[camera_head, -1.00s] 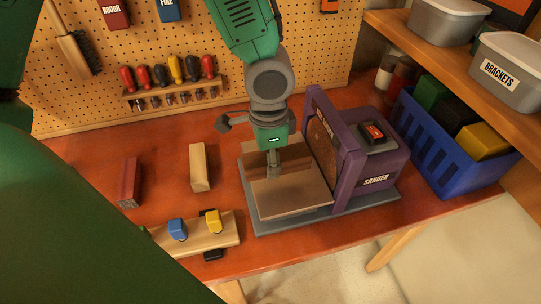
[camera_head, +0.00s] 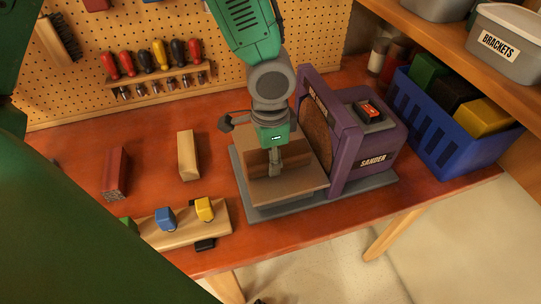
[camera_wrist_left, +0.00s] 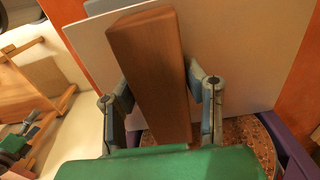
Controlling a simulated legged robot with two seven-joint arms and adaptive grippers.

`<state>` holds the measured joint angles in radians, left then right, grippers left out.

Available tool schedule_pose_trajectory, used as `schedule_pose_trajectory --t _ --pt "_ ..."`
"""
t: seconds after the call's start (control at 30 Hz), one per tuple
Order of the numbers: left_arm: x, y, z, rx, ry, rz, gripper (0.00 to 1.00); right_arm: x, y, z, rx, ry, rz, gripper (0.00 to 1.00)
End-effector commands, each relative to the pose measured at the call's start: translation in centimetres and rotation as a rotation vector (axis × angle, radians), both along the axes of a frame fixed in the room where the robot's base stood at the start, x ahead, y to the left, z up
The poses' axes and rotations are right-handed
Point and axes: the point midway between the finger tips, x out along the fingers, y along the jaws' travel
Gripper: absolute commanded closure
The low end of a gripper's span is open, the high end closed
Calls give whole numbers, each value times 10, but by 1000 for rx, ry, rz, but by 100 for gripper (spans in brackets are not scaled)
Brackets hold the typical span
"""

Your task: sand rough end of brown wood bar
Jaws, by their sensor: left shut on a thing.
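The brown wood bar (camera_wrist_left: 148,65) is between the two fingers of my left gripper (camera_wrist_left: 162,105) in the left wrist view. In the head view the gripper (camera_head: 276,165) points down over the sander's table (camera_head: 290,197), with the bar (camera_head: 256,161) partly hidden behind it. The purple sander (camera_head: 365,145) stands just right of the gripper, its brown disc (camera_head: 317,138) facing the bar. The disc (camera_wrist_left: 246,138) also shows low in the wrist view. Whether the bar's end touches the disc is hidden. My right gripper is not in view.
A dark red bar (camera_head: 116,175) and a pale wood bar (camera_head: 188,156) lie left on the bench. A wooden rack (camera_head: 180,228) with coloured blocks is at the front. A blue crate (camera_head: 448,135) stands right of the sander. Screwdrivers (camera_head: 161,63) hang on the pegboard.

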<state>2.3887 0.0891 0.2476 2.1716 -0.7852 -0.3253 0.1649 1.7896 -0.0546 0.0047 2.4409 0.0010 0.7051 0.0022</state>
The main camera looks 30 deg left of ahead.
Motion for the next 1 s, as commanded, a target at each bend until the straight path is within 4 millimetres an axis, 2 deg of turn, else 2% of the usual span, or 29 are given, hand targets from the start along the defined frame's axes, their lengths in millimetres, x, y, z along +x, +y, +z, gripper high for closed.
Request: schedule_pose_trajectory --t 1.0 --pt "19 -16 0 0 0 0 100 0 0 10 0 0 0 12"
